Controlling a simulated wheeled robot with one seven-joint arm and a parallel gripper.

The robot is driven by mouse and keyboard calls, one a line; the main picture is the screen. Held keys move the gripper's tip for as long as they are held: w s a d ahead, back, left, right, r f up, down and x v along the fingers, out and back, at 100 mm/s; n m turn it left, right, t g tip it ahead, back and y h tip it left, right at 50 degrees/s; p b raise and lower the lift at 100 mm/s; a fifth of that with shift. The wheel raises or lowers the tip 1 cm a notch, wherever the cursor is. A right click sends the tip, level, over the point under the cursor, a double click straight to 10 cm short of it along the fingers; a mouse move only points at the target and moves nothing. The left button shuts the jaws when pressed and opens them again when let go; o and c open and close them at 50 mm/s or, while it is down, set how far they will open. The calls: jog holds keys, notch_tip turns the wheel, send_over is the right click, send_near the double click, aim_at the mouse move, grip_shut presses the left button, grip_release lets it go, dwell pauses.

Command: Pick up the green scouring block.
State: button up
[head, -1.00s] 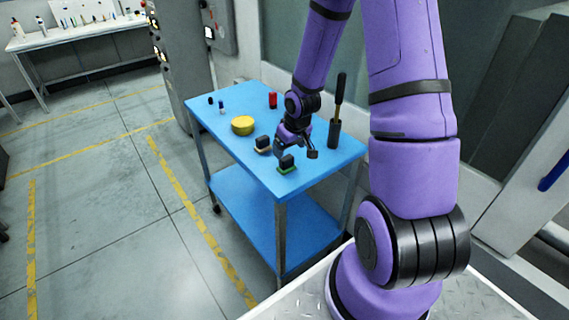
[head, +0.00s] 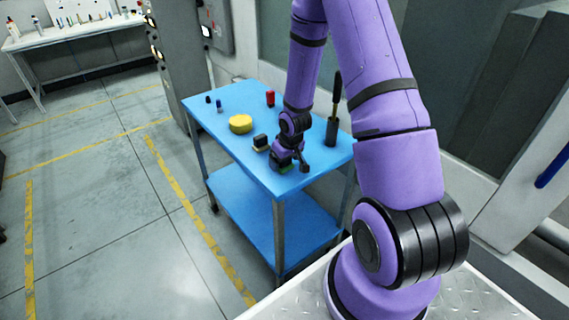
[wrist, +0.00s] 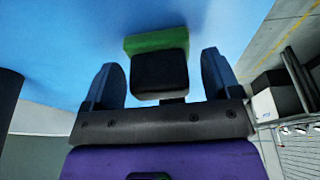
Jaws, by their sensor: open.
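The green scouring block (wrist: 150,42) has a green pad with a black block-shaped top (wrist: 160,74). It sits on the blue cart top near its front corner. In the wrist view my open gripper (wrist: 160,68) has one finger on each side of the black top, with visible gaps. In the head view my gripper (head: 285,160) is low over the block and hides most of it. Only a bit of green (head: 284,170) shows under it.
A similar dark block with a pale base (head: 260,143) stands just left of my gripper. A yellow round thing (head: 240,124), a red item (head: 271,99) and small dark items stand farther back. A black brush in a holder (head: 331,132) stands upright to the right.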

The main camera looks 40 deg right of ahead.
jog(key=c, duration=0.8)
jog(key=shift+r, duration=0.1)
